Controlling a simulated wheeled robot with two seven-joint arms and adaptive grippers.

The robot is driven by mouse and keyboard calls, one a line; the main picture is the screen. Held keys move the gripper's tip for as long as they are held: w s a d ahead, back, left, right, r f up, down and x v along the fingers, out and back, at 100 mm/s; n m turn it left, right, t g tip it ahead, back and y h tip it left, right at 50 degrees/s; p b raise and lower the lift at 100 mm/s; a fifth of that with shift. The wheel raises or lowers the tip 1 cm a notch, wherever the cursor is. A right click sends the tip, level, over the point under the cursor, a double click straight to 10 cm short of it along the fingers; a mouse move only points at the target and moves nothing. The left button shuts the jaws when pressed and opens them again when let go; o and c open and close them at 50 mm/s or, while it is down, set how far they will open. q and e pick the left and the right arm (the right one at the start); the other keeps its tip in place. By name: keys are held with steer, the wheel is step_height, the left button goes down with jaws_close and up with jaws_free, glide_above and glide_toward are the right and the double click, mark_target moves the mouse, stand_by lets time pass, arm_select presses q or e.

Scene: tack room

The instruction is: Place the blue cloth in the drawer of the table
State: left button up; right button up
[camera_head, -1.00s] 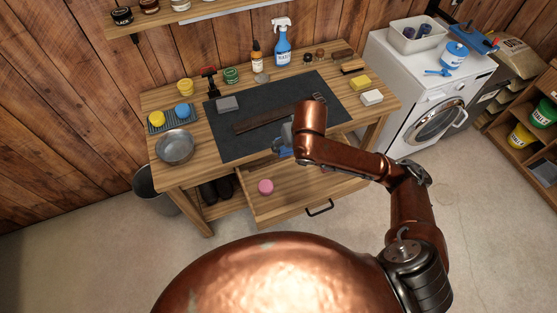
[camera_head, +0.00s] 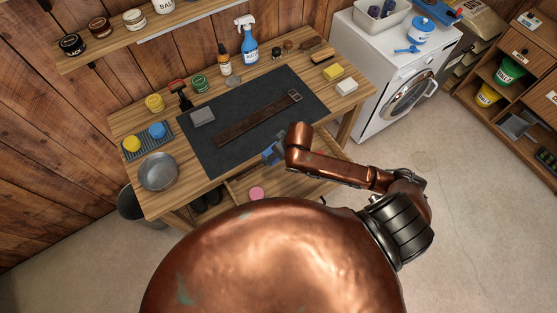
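The wooden table (camera_head: 175,193) stands ahead with its drawer (camera_head: 294,186) pulled open at the front. My copper body hides the drawer's front. A pink round item (camera_head: 257,193) lies in the drawer. My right arm reaches in from the right, and its gripper (camera_head: 275,150) is by the table's front edge, above the back of the drawer. The blue cloth (camera_head: 269,156) shows as a small blue patch at this gripper and appears held in it; the fingers are mostly hidden by the arm. My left gripper is not in view.
A dark mat (camera_head: 215,163) on the table bears a brown strap (camera_head: 250,122) and a grey block (camera_head: 202,117). A metal bowl (camera_head: 158,172) sits at the left. A spray bottle (camera_head: 247,42) stands at the back. A white washer (camera_head: 385,75) stands right of the table.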

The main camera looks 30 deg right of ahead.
steer(key=s+d+f+n+p, duration=0.1)
steer(key=s+d+f+p, duration=0.1)
steer(key=s+f, duration=0.25)
steer(key=n+p, duration=0.1)
steer(key=p, duration=0.1)
glide_toward(283, 166)
steer(key=shift+y, duration=0.4)
steer(key=d, duration=0.1)
steer(key=w+d+f, duration=0.1)
steer(key=d, duration=0.2)
steer(key=shift+w+f, duration=0.25)
steer(key=shift+w, duration=0.15)
steer(key=shift+w+d+f, duration=0.15)
steer(key=shift+w+f, duration=0.15)
steer(key=shift+f, duration=0.15)
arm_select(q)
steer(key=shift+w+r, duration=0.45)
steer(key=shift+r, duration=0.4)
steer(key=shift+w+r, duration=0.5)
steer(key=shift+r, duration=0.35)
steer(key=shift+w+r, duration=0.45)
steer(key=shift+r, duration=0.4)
arm_select(e)
steer(key=shift+f, duration=1.6)
steer(key=shift+f, duration=0.2)
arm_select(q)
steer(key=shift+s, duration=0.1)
arm_select(e)
steer(key=o, duration=1.1)
